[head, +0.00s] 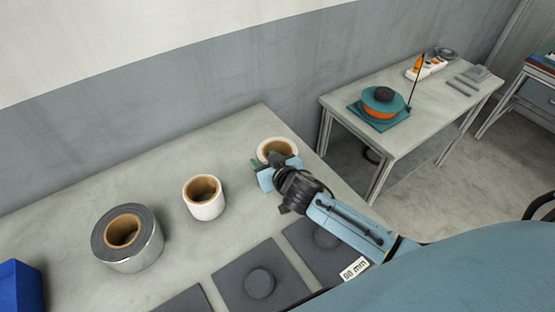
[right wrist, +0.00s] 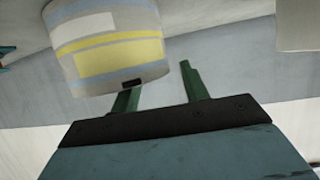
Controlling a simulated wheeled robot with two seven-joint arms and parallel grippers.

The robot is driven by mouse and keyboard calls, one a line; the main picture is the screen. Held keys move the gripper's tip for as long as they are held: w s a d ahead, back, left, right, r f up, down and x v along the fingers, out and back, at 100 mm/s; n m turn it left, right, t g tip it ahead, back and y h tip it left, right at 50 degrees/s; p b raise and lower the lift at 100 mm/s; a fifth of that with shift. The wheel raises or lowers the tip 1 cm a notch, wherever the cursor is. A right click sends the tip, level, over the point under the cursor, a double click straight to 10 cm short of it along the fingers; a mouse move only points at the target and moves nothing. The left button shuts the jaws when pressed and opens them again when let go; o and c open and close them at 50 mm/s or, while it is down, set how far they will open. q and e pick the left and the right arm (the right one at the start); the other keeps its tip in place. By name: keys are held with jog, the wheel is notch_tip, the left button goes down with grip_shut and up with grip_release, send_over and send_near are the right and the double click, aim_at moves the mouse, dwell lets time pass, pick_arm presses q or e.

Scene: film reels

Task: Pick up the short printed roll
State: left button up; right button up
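A short pale roll with a brown core (head: 277,147) stands at the far right part of the near table. In the right wrist view a roll printed with yellow, white and grey-blue bands (right wrist: 108,45) fills the upper left and looks like the same one. My right gripper (head: 262,170) is at its near side in the head view. In the right wrist view its green fingers (right wrist: 158,85) are apart with nothing visible between them. The roll hides the tip of the left finger; I cannot tell whether they touch. My left gripper is not in view.
A white roll (head: 205,205) and a wider grey roll (head: 128,246) stand to the left on the table. Dark square plates (head: 232,287) lie along the front, near a "90 mm" label (head: 355,269). A blue box (head: 20,287) is at far left. Another table (head: 400,110) stands behind right.

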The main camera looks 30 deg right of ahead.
grip_shut()
jog(key=shift+f, duration=0.1)
